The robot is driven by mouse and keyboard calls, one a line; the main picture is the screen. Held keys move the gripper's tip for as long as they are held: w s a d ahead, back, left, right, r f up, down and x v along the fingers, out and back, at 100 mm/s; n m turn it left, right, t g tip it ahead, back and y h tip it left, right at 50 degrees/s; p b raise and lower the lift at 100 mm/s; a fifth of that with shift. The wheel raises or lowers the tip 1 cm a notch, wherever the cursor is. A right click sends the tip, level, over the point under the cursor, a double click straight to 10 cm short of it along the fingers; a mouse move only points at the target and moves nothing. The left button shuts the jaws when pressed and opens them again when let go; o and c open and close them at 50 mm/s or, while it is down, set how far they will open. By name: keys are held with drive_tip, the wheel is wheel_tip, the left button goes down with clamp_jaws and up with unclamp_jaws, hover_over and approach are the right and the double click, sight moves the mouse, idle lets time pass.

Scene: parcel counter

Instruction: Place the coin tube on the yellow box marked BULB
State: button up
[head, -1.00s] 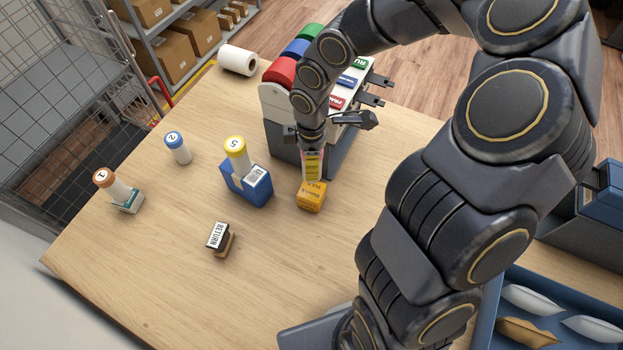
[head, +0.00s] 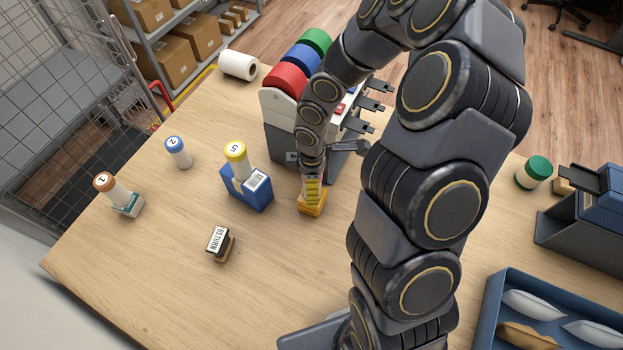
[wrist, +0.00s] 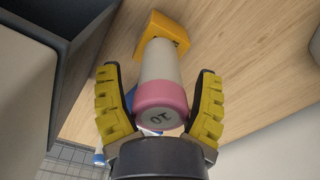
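The coin tube (wrist: 160,75) is white with a pink cap marked 10 and shows in the wrist view between my fingers. Its far end meets the yellow box (wrist: 155,24), and it appears to stand on the box top. My gripper (wrist: 157,82) is around the tube, its yellow fingers spread with a gap visible on both sides. In the head view my gripper (head: 312,190) is low over the yellow box (head: 311,206), hiding most of the tube and the box's marking.
A blue box (head: 246,190) with a yellow-capped tube (head: 237,158) stands just left. A RETURN stamp (head: 220,242) lies in front. The coloured-roll dispenser (head: 285,125) stands close behind. Tubes marked 2 (head: 178,153) and 1 (head: 115,190) are further left.

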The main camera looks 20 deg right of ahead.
drive_tip(key=shift+r, duration=0.15)
wheel_tip(320, 180, up, 11)
drive_tip(key=shift+f, duration=0.1)
drive_tip(key=shift+s+r, duration=0.1)
drive_tip(key=shift+r, duration=0.5)
drive_tip(key=s+a+r+m+g, duration=0.1)
drive_tip(key=s+r+m, duration=0.4)
drive_tip(key=s, duration=0.5)
drive_tip(key=s+a+r+m, duration=0.1)
drive_tip(key=s+r+m, duration=0.3)
drive_tip(key=s+m, duration=0.5)
drive_tip(key=shift+s+r+m+g, duration=0.4)
drive_tip(key=shift+s, duration=0.2)
